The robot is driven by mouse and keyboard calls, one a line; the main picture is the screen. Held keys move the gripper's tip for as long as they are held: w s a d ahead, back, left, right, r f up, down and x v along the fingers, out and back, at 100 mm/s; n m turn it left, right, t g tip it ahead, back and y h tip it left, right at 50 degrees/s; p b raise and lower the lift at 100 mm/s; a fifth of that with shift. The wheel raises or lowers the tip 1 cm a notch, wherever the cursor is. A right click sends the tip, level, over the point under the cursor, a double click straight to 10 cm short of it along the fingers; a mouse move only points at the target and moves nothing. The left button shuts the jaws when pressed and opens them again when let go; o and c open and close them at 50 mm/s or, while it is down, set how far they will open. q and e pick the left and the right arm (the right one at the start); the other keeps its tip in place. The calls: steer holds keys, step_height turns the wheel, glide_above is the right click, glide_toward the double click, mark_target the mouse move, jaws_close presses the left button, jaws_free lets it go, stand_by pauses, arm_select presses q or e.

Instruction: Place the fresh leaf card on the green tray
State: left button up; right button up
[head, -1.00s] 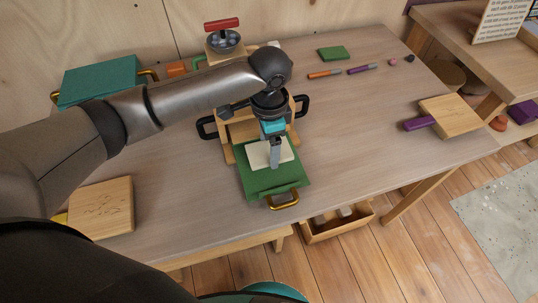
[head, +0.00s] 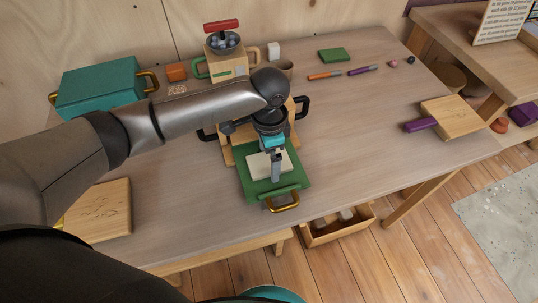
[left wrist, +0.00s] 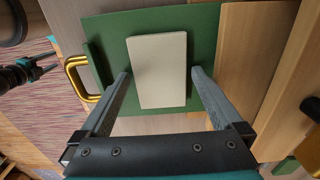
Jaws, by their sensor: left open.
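The cream leaf card (head: 257,168) lies flat over the green tray (head: 299,178) near the table's front edge and appears to rest on it. The tray has a brass handle at its front. My left gripper (head: 276,177) points down at the card. In the left wrist view the left gripper (left wrist: 160,82) is open, its two fingers apart on either side of the card (left wrist: 158,65), with the green tray (left wrist: 110,30) beneath. The card's visible face looks blank.
A wooden board with dark handles stands directly behind the tray. A teal box (head: 98,88) is at the back left, a wooden block (head: 100,208) at the front left. Pens and a green block (head: 333,55) lie at the back right. The table's right middle is clear.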

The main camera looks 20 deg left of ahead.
mark_target(269, 162)
arm_select(q)
step_height(269, 162, up, 12)
steer(key=p, duration=0.3)
steer(key=shift+r+p, duration=0.15)
steer(key=shift+p, duration=0.15)
